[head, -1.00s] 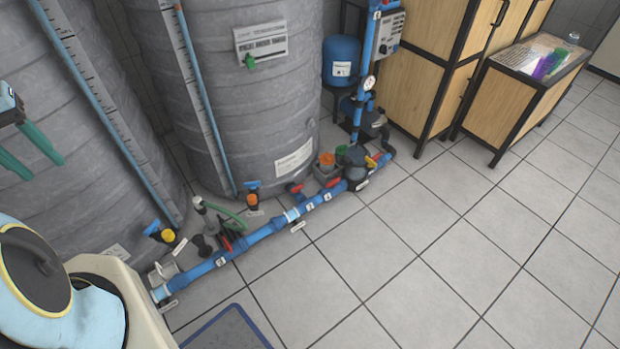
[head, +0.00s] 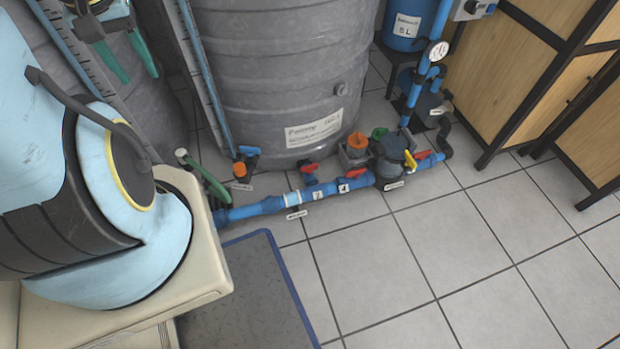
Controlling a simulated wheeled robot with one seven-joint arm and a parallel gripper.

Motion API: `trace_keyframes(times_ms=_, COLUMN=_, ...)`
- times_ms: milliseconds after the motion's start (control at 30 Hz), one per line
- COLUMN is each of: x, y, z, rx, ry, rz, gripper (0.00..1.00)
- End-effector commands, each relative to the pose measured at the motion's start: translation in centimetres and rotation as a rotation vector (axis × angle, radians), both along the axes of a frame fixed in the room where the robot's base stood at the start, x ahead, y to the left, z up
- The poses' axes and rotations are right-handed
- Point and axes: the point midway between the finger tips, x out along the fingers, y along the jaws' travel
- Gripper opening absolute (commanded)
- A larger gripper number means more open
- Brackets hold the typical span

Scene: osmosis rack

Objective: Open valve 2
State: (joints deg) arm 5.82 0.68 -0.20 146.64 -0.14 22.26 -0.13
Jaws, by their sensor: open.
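A blue pipe (head: 262,207) runs along the floor in front of the grey tank. Valves with red handles sit along it: one at the left (head: 308,168), one beside it (head: 350,173) and one at the right (head: 423,154). White number tags on the pipe (head: 318,196) are too small to read surely, so I cannot tell which valve is number 2. My gripper (head: 140,78) shows at the upper left, with two green fingers apart and nothing between them. In the picture it is up and left of the valves, touching none of them.
The grey tank (head: 275,70) stands behind the pipe. A pump with a yellow handle (head: 410,161) and an orange-capped unit (head: 356,142) crowd the right part. Wooden cabinets (head: 500,80) stand at the right. The tiled floor (head: 440,260) in front is clear.

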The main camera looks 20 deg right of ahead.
Motion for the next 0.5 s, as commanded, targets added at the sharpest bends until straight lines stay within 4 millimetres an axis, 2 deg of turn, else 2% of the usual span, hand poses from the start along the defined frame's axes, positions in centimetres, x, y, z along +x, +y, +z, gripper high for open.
trace_keyframes(times_ms=33, x=0.1, y=0.0, z=-3.6, rx=0.0, ry=-0.004, rz=-0.001, gripper=0.46)
trace_keyframes(times_ms=300, x=1.1, y=-0.4, z=-12.5, rx=0.005, ry=-0.02, rz=-0.031, gripper=0.46)
trace_keyframes(times_ms=500, x=2.7, y=-1.5, z=-17.9, rx=0.018, ry=-0.021, rz=-0.1, gripper=0.46)
